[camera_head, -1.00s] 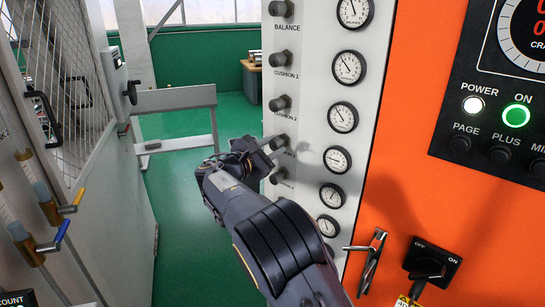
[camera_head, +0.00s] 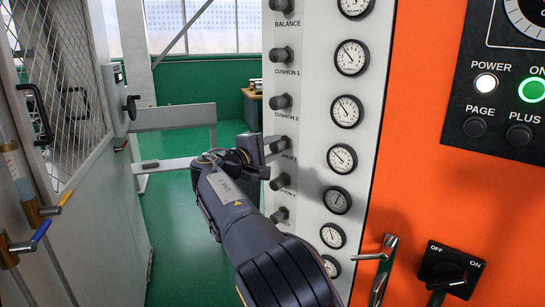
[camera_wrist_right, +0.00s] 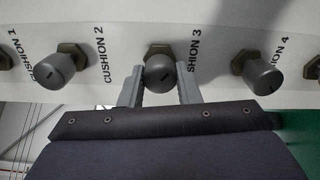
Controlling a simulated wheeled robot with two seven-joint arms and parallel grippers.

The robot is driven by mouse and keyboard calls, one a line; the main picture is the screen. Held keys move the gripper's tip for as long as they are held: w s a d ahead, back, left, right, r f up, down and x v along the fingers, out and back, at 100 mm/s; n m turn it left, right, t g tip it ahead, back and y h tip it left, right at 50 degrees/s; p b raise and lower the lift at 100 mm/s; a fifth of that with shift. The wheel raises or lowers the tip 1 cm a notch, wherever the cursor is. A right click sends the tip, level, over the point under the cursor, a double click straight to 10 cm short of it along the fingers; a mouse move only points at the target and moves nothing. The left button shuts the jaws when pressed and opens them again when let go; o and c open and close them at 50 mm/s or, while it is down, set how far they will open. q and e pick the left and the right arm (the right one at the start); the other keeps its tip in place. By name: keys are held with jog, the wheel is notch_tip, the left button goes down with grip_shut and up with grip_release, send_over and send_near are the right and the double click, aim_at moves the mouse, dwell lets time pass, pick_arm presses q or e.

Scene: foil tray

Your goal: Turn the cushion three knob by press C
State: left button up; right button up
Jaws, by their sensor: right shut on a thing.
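The cushion three knob (camera_wrist_right: 159,73) is a grey round knob on a brass-coloured hex base on the white panel. In the wrist view, the two fingers of my right gripper (camera_wrist_right: 160,90) stand on either side of it, shut on it. In the head view the knob (camera_head: 283,143) is partly covered by my right gripper (camera_head: 268,158), which reaches in from the panel's left. The gauge (camera_head: 342,158) beside it has its needle pointing to the upper left. My left gripper is not in view.
Similar knobs sit close by: cushion 2 (camera_wrist_right: 62,68) and cushion 4 (camera_wrist_right: 262,76). The orange press face (camera_head: 415,130) with a black control panel is at the right. A mesh guard (camera_head: 60,90) stands at the left, with green floor between.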

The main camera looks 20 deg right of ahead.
jog(key=shift+f+m+b, duration=0.15)
jog(key=shift+m+b, duration=0.25)
jog(key=shift+m, duration=0.2)
jog(key=o, duration=1)
jog(key=shift+a, duration=0.1)
jog(key=b+v, duration=0.1)
jog(key=v, duration=0.6)
jog(key=shift+s+a, duration=0.25)
dwell(1.6)
